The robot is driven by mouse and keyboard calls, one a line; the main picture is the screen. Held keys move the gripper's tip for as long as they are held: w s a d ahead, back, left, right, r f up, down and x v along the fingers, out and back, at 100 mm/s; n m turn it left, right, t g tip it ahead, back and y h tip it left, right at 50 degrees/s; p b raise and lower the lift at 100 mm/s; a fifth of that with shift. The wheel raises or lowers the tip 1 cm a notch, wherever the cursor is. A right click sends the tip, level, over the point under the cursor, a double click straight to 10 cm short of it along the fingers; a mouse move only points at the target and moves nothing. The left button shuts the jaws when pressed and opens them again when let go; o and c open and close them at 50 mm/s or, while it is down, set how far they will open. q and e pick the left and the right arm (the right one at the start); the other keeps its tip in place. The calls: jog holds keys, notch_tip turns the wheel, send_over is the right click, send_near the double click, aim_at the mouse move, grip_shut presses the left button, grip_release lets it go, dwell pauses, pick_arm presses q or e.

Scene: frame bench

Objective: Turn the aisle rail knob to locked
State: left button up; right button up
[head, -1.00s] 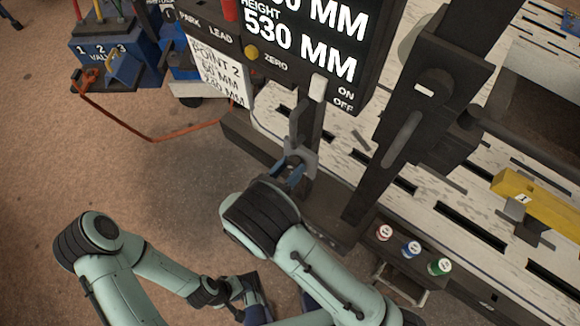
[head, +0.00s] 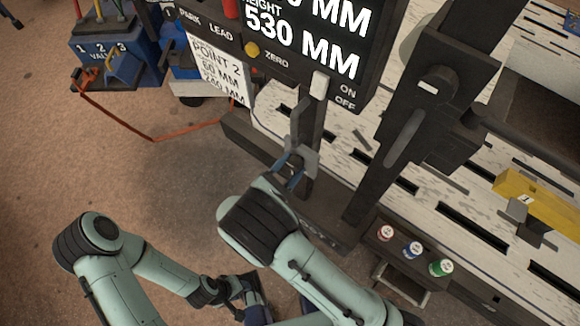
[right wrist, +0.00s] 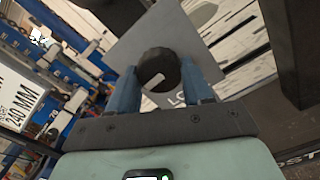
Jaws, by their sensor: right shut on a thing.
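The aisle rail knob (right wrist: 156,68) is round and black with a pale pointer line, seen between the blue fingers in the right wrist view. The line slants towards the lower left. Behind it is a grey plate (right wrist: 132,47); part of a label beginning "LO" shows below the knob, the rest hidden by a finger. My right gripper (right wrist: 164,78) is shut on the knob. In the head view my right gripper (head: 287,170) is at the grey plate (head: 304,157) on the dark post; the knob cannot be made out there. My left gripper (head: 258,298) is low and apart, its jaws unclear.
A black readout panel (head: 270,62) hangs above the plate. A dark upright with a lever (head: 405,138) stands to the right. An orange hose (head: 125,128) lies on open floor at left.

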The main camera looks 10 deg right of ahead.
pick_arm(q)
jog(key=shift+w+a+f, duration=0.1)
jog(key=shift+w, duration=0.1)
pick_arm(e)
jog(key=shift+m, duration=0.6)
jog(key=o, duration=1)
jog(key=shift+o, duration=0.2)
jog(key=shift+a, duration=0.1)
